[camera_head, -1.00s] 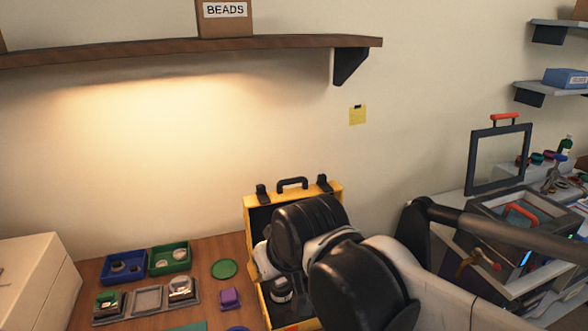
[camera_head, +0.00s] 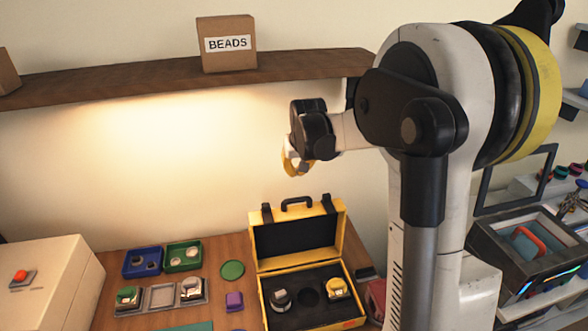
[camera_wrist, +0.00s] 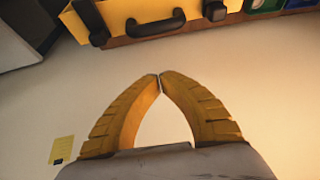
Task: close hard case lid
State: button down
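The yellow hard case (camera_head: 262,297) stands open on the wooden bench, its lid (camera_head: 297,238) upright against the wall side, with a black handle and two latches on its top edge. Its black foam holds a dark lens part at left, a yellow-and-silver part at right, and an empty round recess between them. My gripper (camera_head: 297,162) is raised above and behind the lid, near the wall. In the wrist view the fingertips (camera_wrist: 160,75) meet with nothing between them. The lid's handle (camera_wrist: 156,24) and yellow edge show at the top there, apart from the fingers.
Left of the case are a blue bin (camera_head: 142,262), a green bin (camera_head: 183,256), a grey tray (camera_head: 160,296) and a purple block (camera_head: 234,301). A grey machine (camera_head: 525,245) stands at right.

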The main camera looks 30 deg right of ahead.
jog(key=x, duration=0.8)
jog(key=s, duration=0.2)
jog(key=s+a, duration=0.1)
jog(key=s, duration=0.1)
jog(key=shift+r, duration=0.15)
jog(key=shift+s+a, duration=0.1)
jog(key=shift+s, duration=0.1)
